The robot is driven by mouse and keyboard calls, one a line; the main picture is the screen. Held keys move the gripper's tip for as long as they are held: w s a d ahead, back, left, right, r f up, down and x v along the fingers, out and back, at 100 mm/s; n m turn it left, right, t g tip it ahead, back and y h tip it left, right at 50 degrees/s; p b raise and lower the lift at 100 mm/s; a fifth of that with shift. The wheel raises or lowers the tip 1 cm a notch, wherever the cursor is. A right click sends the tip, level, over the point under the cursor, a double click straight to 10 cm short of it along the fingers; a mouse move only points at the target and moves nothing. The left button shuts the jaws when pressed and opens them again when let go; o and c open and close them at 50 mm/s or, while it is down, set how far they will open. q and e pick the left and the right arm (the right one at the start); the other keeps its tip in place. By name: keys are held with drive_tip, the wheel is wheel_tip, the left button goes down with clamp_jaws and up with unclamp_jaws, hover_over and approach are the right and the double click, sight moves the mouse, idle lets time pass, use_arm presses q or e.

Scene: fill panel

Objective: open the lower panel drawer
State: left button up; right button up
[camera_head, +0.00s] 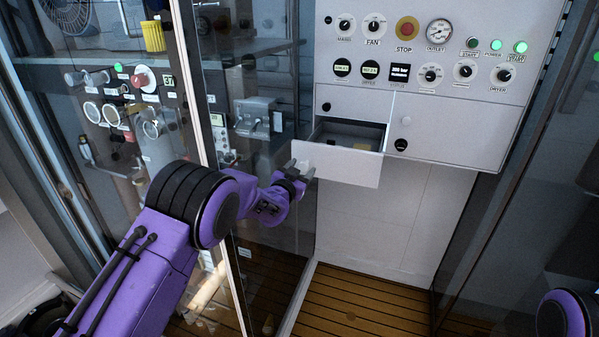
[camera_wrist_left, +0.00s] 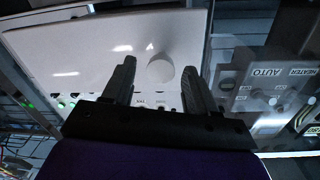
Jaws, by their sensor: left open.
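The lower panel drawer (camera_head: 338,164) is pulled out from the white panel, and its dark inside shows from above. My left gripper (camera_head: 303,172) is at the left end of the drawer's front face. In the left wrist view my left gripper (camera_wrist_left: 157,85) has its two dark fingers apart. A round white knob (camera_wrist_left: 160,68) on the pale drawer front (camera_wrist_left: 90,50) shows between and just beyond the fingertips. I cannot tell whether a finger touches it. My right gripper is out of view.
The control panel (camera_head: 425,85) with dials and a red stop button (camera_head: 407,29) is above the drawer. A closed white compartment door (camera_head: 455,128) is to its right. Glass panes with metal frames stand left and right. The slatted wooden floor (camera_head: 360,300) below is clear.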

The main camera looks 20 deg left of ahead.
use_arm(q)
drive_tip(key=s+a+b, duration=0.1)
drive_tip(key=s+b, duration=0.2)
drive_tip(key=s, duration=0.7)
drive_tip(key=shift+s, duration=0.25)
